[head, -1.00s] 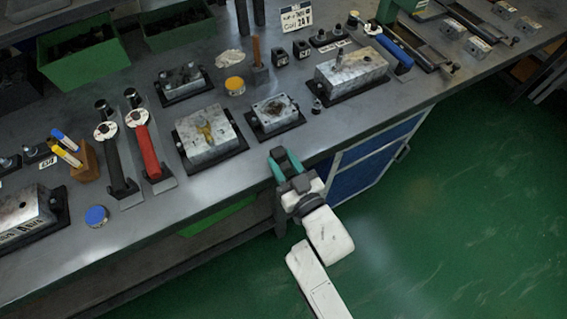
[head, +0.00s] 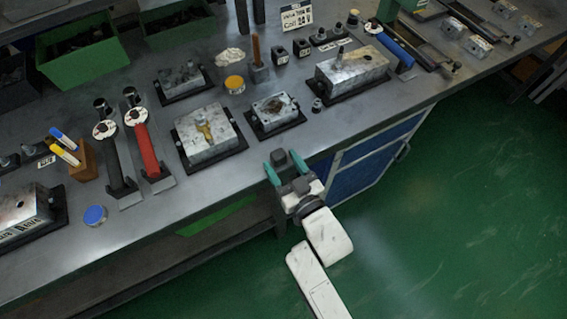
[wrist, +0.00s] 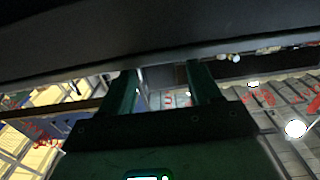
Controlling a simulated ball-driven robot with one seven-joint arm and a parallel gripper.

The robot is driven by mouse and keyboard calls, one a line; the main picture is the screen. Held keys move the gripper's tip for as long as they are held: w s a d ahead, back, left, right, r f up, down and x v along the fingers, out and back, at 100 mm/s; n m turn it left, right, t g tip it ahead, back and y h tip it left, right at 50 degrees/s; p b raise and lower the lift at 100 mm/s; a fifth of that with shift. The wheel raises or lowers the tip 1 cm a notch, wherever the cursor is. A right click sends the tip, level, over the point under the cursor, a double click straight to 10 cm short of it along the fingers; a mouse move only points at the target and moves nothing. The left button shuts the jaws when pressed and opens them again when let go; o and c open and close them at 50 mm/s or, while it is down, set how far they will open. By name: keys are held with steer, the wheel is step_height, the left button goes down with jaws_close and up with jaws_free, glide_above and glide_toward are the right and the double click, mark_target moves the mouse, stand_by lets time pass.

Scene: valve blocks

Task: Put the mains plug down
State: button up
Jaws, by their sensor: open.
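A small dark grey block, which looks like the mains plug (head: 281,157), is at the front edge of the bench (head: 330,135) in the head view. My gripper (head: 282,161) is open, with its green fingers spread on either side of the block. Whether the block rests fully on the bench top is hard to tell. In the wrist view my gripper (wrist: 162,85) shows two green fingers apart, under a dark band across the top. The plug cannot be made out there.
Close behind the gripper stand a metal valve block with a dark opening (head: 272,110) and one with a yellow fitting (head: 207,132). Red-handled (head: 148,150) and black-handled tools lie to the left.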

steer(key=shift+r, duration=0.1)
steer(key=shift+s, duration=0.1)
steer(key=v, duration=1.2)
steer(key=w+d+f+m+g+h, duration=0.2)
steer(key=d+f+m+h, duration=0.15)
steer(key=d+h, duration=0.4)
steer(key=s+d+f+m+g+h, duration=0.2)
steer(key=s+d+g, duration=0.5)
steer(key=d, duration=0.6)
steer(key=s+f, duration=0.1)
steer(key=s, duration=0.1)
steer(key=shift+s+d+g, duration=0.35)
steer(key=shift+g, duration=0.05)
steer(key=shift+o, duration=0.5)
steer(key=s+d+r+m+g, duration=0.1)
steer(key=s+g, duration=0.3)
steer(key=s, duration=0.4)
steer(key=shift+s+d+r+m+h, duration=0.25)
steer(key=shift+s+d+m+h, duration=0.1)
steer(key=shift+d, duration=0.55)
steer(key=shift+w, duration=0.1)
